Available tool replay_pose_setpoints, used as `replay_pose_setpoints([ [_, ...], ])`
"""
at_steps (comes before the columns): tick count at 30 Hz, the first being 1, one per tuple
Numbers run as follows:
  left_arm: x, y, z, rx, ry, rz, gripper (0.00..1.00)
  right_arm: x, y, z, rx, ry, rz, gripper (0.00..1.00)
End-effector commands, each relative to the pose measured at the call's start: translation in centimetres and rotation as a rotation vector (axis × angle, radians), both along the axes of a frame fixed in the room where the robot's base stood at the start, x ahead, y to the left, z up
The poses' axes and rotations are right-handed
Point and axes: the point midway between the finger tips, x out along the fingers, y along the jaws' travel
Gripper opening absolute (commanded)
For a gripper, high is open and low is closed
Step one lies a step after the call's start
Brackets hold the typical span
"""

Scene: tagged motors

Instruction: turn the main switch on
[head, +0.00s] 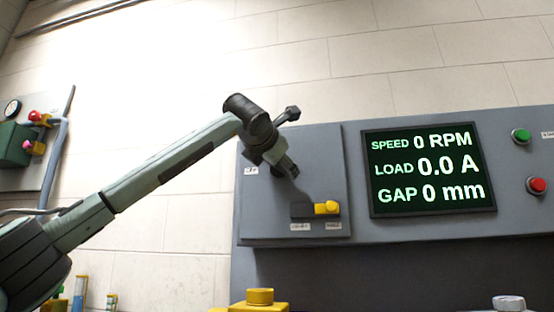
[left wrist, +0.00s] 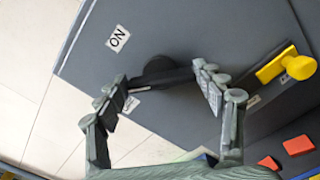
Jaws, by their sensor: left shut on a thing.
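The main switch (left wrist: 158,70), a black round knob with a bar-like handle, sits on a grey panel (head: 305,145). It shows between my left gripper's fingers in the left wrist view; in the head view the gripper mostly hides it. An ON label (left wrist: 118,38) is beside it, and another label is partly hidden by a finger. My left gripper (head: 285,164) is at the panel, shut on the switch handle, with one finger at each end of it. It also shows in the left wrist view (left wrist: 160,88). My right gripper is in neither view.
A yellow lever (head: 326,208) on a dark base sits lower right on the panel. A display (head: 428,168) reads SPEED 0 RPM, LOAD 0.0 A, GAP 0 mm. Green (head: 521,136) and red (head: 537,185) buttons are at right. A yellow block (head: 260,297) stands below.

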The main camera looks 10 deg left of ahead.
Motion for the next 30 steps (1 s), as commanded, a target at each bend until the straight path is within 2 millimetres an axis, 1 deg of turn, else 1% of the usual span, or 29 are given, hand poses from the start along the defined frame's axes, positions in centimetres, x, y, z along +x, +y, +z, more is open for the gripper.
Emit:
replay_pose_setpoints([
  [1, 0.0, -0.1, 0.3, 0.045, -0.001, -0.001, 0.4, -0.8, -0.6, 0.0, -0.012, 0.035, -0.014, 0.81],
  [7, 0.0, -0.1, 0.2, 0.237, -0.001, -0.001, 0.4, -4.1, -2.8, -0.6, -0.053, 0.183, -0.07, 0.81],
  [21, 0.0, -0.2, 0.0, 0.665, 0.0, -0.002, 0.4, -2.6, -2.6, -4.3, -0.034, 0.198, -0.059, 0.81],
  [30, 0.0, -0.3, -0.2, 0.852, 0.0, -0.002, 0.4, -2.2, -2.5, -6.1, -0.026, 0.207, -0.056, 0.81],
])
